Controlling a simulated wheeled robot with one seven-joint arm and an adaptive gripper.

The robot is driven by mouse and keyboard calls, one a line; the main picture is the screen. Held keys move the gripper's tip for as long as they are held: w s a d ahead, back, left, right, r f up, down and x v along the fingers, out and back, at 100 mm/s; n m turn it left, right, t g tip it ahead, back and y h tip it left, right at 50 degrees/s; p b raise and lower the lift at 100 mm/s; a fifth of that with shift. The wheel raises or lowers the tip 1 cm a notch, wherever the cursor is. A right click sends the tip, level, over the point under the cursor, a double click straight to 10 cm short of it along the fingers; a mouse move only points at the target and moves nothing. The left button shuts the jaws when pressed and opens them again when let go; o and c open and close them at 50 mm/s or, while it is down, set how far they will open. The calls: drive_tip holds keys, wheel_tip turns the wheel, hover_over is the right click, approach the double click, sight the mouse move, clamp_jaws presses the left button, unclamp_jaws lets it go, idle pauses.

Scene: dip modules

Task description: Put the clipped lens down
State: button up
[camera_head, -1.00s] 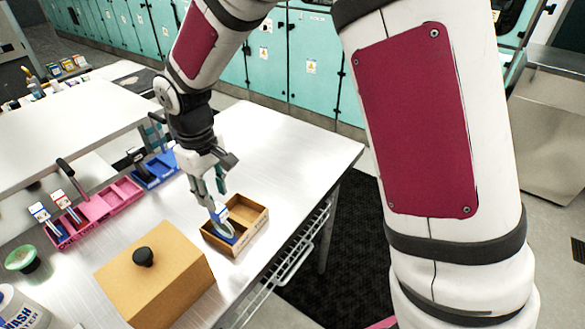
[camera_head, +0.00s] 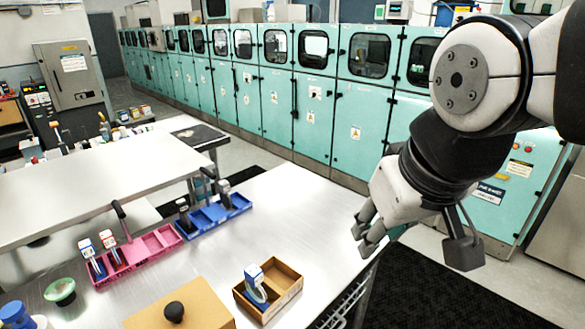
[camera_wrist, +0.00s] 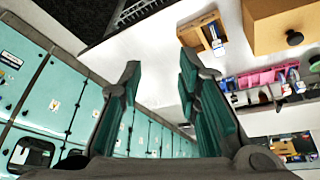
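The clipped lens (camera_head: 256,285) stands in the left part of an open wooden box (camera_head: 285,284) on the metal table. It shows a blue and white clip on top and a pale ring below. In the wrist view the box (camera_wrist: 204,33) is at the top, with the lens (camera_wrist: 214,38) in it. My gripper (camera_head: 362,239) is up and to the right of the box, over the table's right edge, clear of the lens. In the wrist view its green-padded fingers (camera_wrist: 158,100) are apart with nothing between them.
A closed cardboard-coloured box with a black knob (camera_head: 174,311) stands left of the wooden box. A pink tray (camera_head: 140,250) and a blue tray (camera_head: 213,215) hold clipped items farther back. A green-topped bowl (camera_head: 61,291) is at left. The table's middle is bare.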

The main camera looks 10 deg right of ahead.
drive_tip(key=s, duration=0.1)
drive_tip(key=s+d, duration=0.1)
drive_tip(key=s, duration=0.1)
drive_tip(key=shift+r+m+t, duration=0.1)
drive_tip(key=shift+m+t, duration=0.2)
drive_tip(key=shift+m, duration=0.1)
